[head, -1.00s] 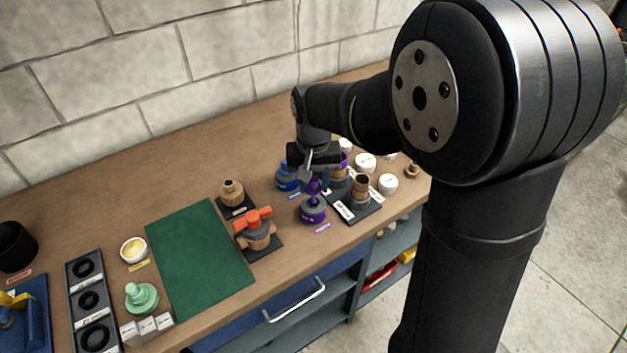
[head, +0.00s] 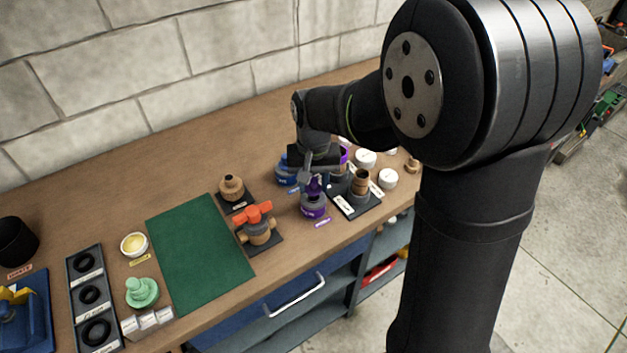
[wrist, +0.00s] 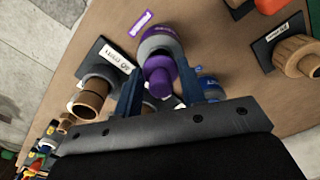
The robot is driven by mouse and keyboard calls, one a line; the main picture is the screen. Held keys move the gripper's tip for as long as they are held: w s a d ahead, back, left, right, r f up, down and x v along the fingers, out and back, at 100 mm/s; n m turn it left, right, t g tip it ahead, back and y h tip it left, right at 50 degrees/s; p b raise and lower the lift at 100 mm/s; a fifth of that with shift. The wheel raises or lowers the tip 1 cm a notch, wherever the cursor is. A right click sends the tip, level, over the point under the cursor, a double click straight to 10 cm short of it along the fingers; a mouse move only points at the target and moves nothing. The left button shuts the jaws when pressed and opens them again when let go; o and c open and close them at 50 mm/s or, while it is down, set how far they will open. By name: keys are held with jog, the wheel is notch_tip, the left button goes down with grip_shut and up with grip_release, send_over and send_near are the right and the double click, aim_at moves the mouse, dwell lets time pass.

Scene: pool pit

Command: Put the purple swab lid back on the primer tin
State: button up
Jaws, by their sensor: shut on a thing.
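The purple swab lid (head: 315,185) is between the jaws of my gripper (head: 313,179), which is shut on its purple stem. The lid also shows in the wrist view (wrist: 158,72) between the two blue-grey fingers. The primer tin (head: 313,207), grey with a purple band, stands upright on the bench behind its purple label. In the wrist view the tin (wrist: 160,42) lies just beyond the lid and is partly covered by it. The lid is over the tin or at its top. I cannot tell whether they touch or whether the lid is seated.
A blue tin (head: 286,174) stands close to the left of my gripper. A dark plate with a wooden fitting (head: 360,184) is close on the right, with white jars (head: 388,178) beyond. A red-handled valve (head: 257,220) and a green mat (head: 200,245) lie left.

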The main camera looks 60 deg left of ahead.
jog(key=shift+f, duration=0.3)
jog(key=shift+f, duration=0.7)
jog(key=shift+f, duration=0.2)
dwell(0.3)
jog(key=o, duration=1.3)
jog(key=shift+r, duration=4.05)
jog(key=shift+f, duration=0.1)
